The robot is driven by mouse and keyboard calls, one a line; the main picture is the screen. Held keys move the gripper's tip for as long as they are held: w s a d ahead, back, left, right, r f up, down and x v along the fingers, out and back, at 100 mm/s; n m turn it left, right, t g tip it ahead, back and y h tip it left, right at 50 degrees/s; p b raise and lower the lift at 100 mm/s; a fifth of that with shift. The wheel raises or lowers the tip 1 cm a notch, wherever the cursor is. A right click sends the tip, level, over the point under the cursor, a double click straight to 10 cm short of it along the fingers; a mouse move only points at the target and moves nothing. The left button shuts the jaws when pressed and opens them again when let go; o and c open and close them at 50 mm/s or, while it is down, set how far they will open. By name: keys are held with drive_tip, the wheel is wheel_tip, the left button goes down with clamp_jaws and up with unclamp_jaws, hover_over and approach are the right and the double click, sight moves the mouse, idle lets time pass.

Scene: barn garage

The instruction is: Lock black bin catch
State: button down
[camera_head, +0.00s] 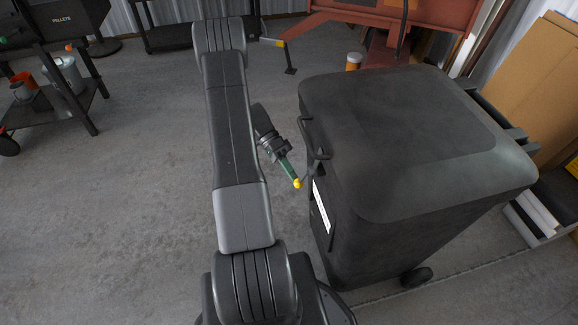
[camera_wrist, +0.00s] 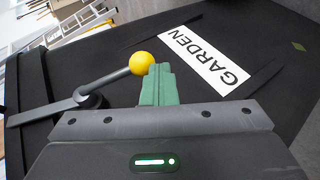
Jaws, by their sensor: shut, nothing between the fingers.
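The black bin (camera_head: 345,235) stands upright at the right in the head view, with its lid (camera_head: 400,110) down. Its catch shows in the wrist view as a dark grey lever (camera_wrist: 112,79) with a yellow ball knob (camera_wrist: 142,62). The lever turns on a round pivot (camera_wrist: 88,99), and a flat dark bar (camera_wrist: 42,115) runs left from there. The knob also shows in the head view (camera_head: 297,183), at the bin's left side. My gripper (camera_head: 291,173) has green fingers, shut and empty. In the wrist view the fingertips (camera_wrist: 158,72) are right beside the knob; I cannot tell whether they touch.
A white GARDEN label (camera_wrist: 205,58) is on the bin's face. A dark metal stand (camera_head: 60,110) with containers is at the left. A red machine (camera_head: 400,15) stands behind the bin, and cardboard (camera_head: 535,85) leans at the right. The floor left of my arm is clear.

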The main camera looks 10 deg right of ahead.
drive_tip(key=shift+s+f+b, duration=0.3)
drive_tip(key=shift+s+f, duration=0.1)
drive_tip(key=shift+s, duration=0.25)
drive_tip(key=shift+s+f+b, duration=0.3)
drive_tip(key=shift+s+f, duration=0.1)
drive_tip(key=shift+s, duration=0.25)
